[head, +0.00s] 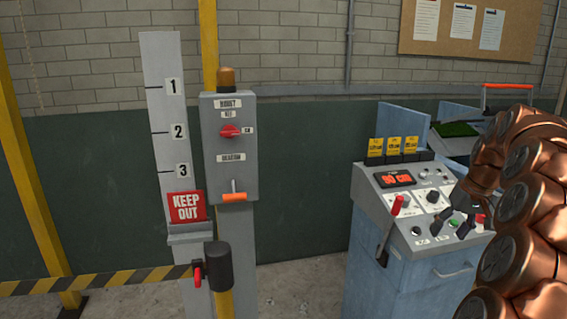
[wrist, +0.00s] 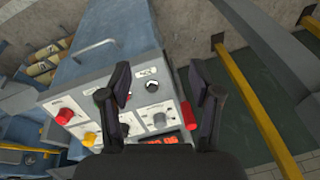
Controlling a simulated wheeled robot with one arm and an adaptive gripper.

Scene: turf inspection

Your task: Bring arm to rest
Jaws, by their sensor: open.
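My copper-coloured arm (head: 520,215) fills the right side of the head view and covers part of the control console (head: 385,275). My gripper (wrist: 165,88) shows in the wrist view with its two dark fingers apart and nothing between them. It is above the console, whose panel (wrist: 145,85) with knobs and a red display lies beyond the fingers. I cannot tell the exact distance between fingers and panel.
A grey switch box (head: 230,170) with an orange lever stands left of the console. A striped barrier (head: 100,280) crosses the lower left, near a KEEP OUT sign (head: 187,206). Yellow posts (head: 30,170) stand at the left. Open floor (head: 300,285) lies between switch box and console.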

